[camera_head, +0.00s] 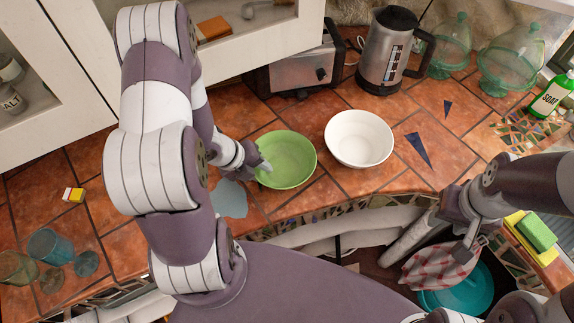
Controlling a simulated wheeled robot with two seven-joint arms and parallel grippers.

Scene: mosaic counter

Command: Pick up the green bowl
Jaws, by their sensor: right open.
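The green bowl (291,158) stands upright on the terracotta tile counter, near its front edge. My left gripper (261,166) is at the bowl's left rim, with its fingertips overlapping the rim. The gap between its fingers is too small to make out, so I cannot tell whether it grips the rim. My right gripper (470,243) is open at the lower right, away from the bowl, in front of the counter's edge and over a checked cloth.
A white bowl (360,138) stands close to the right of the green bowl. A toaster (300,66) and kettle (388,50) are behind. Glasses (50,246) stand at the left, and a soap bottle (552,95) at the right. A cabinet overhangs the counter at upper left.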

